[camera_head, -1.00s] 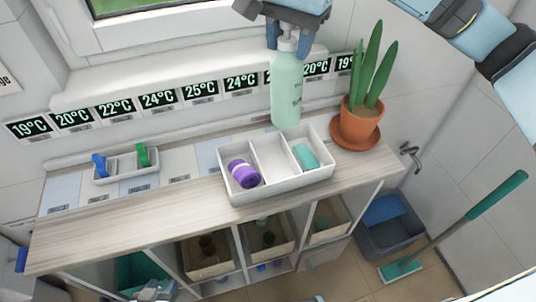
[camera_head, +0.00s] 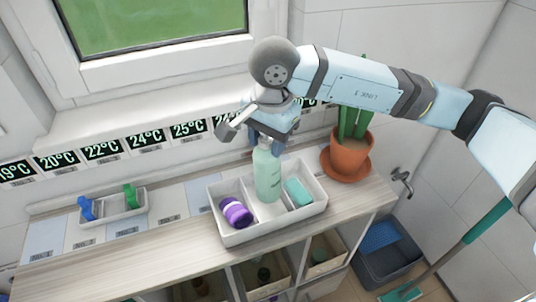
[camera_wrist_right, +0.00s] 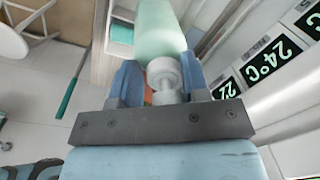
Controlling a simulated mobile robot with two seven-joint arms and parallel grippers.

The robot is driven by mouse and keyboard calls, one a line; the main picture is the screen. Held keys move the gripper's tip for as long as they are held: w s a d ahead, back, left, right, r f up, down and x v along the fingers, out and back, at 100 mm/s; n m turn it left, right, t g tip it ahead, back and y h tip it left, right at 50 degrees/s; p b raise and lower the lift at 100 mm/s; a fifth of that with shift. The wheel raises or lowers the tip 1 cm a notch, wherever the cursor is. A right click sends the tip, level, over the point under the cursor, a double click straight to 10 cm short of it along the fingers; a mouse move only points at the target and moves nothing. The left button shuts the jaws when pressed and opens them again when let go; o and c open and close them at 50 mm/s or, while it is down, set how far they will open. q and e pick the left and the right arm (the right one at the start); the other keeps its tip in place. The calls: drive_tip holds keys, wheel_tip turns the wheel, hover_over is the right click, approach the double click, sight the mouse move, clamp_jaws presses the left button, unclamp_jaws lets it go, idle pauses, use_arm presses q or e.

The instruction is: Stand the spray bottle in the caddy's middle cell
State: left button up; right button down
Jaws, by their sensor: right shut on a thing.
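The pale green spray bottle (camera_head: 268,174) is upright in the head view, its lower end within the middle cell of the white caddy (camera_head: 262,236). Whether its base touches the cell floor cannot be told. My right gripper (camera_head: 265,144) is shut on the bottle's top from above. In the right wrist view the white neck of the bottle (camera_wrist_right: 160,30) sits between the two blue fingers of the gripper (camera_wrist_right: 160,82). A purple rolled item (camera_head: 235,211) lies in the caddy's left cell and a teal block (camera_head: 299,192) in its right cell. My left gripper is not in view.
A potted plant (camera_head: 349,153) stands just right of the caddy. A small tray (camera_head: 116,213) with blue and green clips is at the left. Temperature labels line the wall behind. Shelf bins are below the wooden top (camera_head: 160,258).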

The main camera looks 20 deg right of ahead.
sight(268, 157)
drive_tip(key=shift+f, duration=2.25)
drive_tip(key=c, duration=1.1)
unclamp_jaws()
drive_tip(key=shift+f, duration=0.15)
drive_tip(key=o, duration=0.5)
